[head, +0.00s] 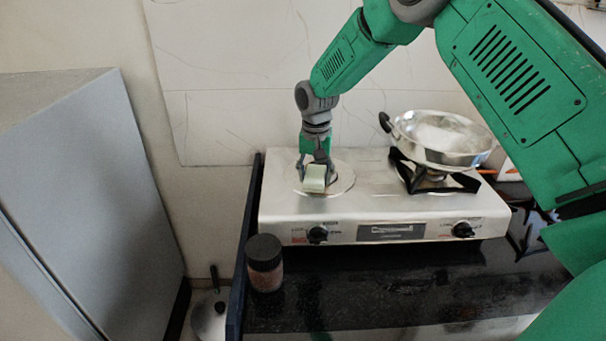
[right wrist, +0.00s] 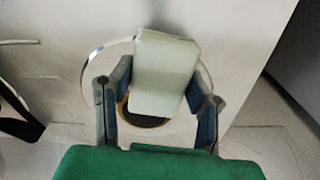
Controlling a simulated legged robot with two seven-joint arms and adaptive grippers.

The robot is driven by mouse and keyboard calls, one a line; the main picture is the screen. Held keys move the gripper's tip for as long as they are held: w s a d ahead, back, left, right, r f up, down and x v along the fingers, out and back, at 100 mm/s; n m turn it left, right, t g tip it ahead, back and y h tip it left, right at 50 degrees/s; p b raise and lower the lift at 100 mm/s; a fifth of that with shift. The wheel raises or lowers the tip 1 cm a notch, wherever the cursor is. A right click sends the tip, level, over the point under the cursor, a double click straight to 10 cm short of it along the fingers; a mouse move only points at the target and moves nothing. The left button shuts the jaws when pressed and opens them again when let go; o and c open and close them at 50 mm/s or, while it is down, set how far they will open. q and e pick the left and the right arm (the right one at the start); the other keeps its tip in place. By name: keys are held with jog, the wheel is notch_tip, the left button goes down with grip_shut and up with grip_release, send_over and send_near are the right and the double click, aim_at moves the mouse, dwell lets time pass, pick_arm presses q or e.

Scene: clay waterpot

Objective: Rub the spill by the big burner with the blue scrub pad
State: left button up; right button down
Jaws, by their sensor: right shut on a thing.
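A pale green-white pad (head: 314,179) is held in my right gripper (head: 315,168), over the left burner of a steel stove (head: 370,205). It looks pale rather than blue. In the right wrist view the pad (right wrist: 165,70) sits between the two fingers, tilted, above the burner's round metal plate (right wrist: 97,58) and dark centre. I cannot tell whether the pad touches the plate. The left burner plate (head: 343,180) shows around the pad in the head view. No spill can be made out. My left gripper is not in view.
A steel pan (head: 440,140) with a black handle sits on the right burner's black grate (head: 465,184). A dark-lidded jar (head: 264,262) stands on the black counter (head: 400,285) in front of the stove. A grey cabinet (head: 90,190) stands at left, a wall behind.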

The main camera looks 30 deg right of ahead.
aim_at(306, 174)
jog(key=d, duration=0.1)
jog(key=s+d, duration=0.1)
jog(key=d, duration=0.1)
jog(key=shift+f+p, duration=0.15)
jog(key=shift+p, duration=0.2)
jog(key=shift+f, duration=0.1)
jog(key=a, duration=0.1)
jog(key=w+a, duration=0.1)
jog(key=a, duration=0.2)
jog(key=shift+w+p, duration=0.35)
jog(key=shift+p, duration=0.05)
jog(key=shift+w+a, duration=0.3)
jog(key=shift+a, duration=0.25)
jog(key=shift+d, duration=0.5)
jog(key=r+p, duration=0.2)
jog(key=r, duration=0.1)
jog(key=r+p, duration=0.2)
jog(key=shift+a, duration=0.4)
jog(key=shift+d+r+p, duration=0.1)
jog(key=shift+r+p, duration=0.4)
jog(key=shift+r, duration=0.15)
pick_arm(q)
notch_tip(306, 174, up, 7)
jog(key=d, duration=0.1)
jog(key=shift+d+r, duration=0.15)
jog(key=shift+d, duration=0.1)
pick_arm(e)
jog(key=shift+d, duration=0.15)
